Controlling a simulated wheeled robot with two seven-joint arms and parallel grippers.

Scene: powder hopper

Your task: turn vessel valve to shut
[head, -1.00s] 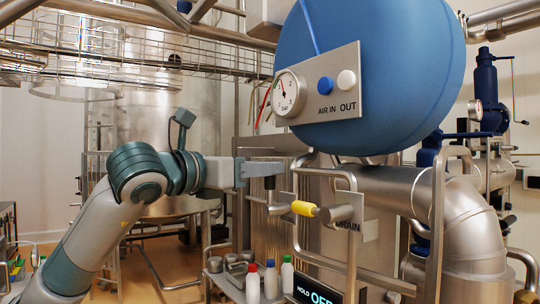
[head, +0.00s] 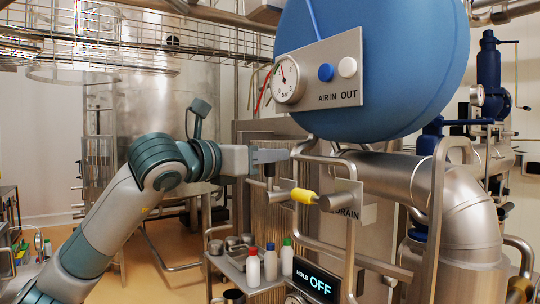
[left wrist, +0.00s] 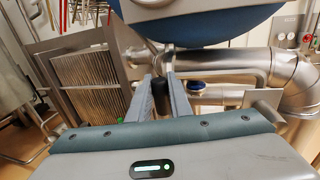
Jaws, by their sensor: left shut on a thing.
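The drain valve has a metal stem with a yellow sleeve (head: 303,196), in front of a plate marked DRAIN (head: 347,203). A dark upright grip (head: 270,170) stands at the left end of its metal lever. My left gripper (head: 277,156) comes in level from the left and is shut on this grip, hiding its upper part. In the left wrist view the black grip (left wrist: 161,104) sits between the two grey fingers. My right gripper is in neither view.
The blue vessel (head: 375,70) hangs above, with its gauge panel (head: 318,80). A bent metal rail (head: 352,240) stands just right of the valve. Below are a shelf with several small bottles (head: 270,262) and a display reading OFF (head: 320,286).

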